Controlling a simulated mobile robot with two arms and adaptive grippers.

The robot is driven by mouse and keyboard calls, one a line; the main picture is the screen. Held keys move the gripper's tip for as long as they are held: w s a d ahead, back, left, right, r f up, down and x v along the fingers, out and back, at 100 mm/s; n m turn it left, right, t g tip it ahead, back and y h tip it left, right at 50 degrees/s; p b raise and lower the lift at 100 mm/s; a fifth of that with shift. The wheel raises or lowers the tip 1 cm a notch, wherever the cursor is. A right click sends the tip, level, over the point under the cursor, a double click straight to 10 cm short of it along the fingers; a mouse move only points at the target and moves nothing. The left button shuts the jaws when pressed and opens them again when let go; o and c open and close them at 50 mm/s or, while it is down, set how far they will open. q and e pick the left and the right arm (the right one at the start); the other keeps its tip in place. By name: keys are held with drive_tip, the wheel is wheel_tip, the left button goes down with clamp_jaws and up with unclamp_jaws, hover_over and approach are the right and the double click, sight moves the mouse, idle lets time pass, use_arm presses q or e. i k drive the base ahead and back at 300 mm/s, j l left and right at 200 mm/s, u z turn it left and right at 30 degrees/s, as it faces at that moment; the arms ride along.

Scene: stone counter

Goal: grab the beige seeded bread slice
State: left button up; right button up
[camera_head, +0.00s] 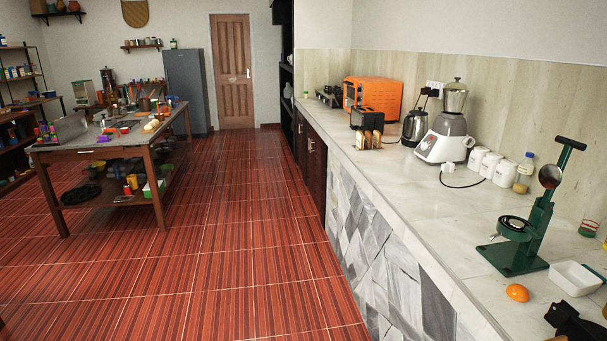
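Small bread slices (368,139) stand upright in a row on the stone counter (400,185), just in front of the black toaster (376,118). They look tan and brown. They are too small to tell which one is beige and seeded. A black part at the bottom right corner looks like my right gripper (572,324), cut off by the frame edge. It is far from the bread, at the near end of the counter, and its fingers cannot be made out. My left gripper is not in view.
Along the counter are an orange oven (373,93), a kettle (414,127), a white blender (445,140), white canisters (490,164) and a green citrus press (530,225). An orange fruit (517,292) and a white dish (575,277) lie near. The red floor (220,240) left of the counter is clear.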

sight(377, 135)
drive_tip(key=i+j, duration=0.15)
drive_tip(key=i, duration=0.75)
drive_tip(key=i+j+u, duration=0.15)
drive_tip(key=i, duration=0.8)
drive_tip(key=i+z, duration=0.5)
drive_tip(key=i+j+z, duration=0.15)
drive_tip(key=i+z, duration=0.15)
drive_tip(key=z, duration=0.15)
drive_tip(key=i+j+z, duration=0.25)
drive_tip(key=z, duration=0.25)
drive_tip(key=i+j, duration=0.05)
drive_tip(key=i, duration=0.05)
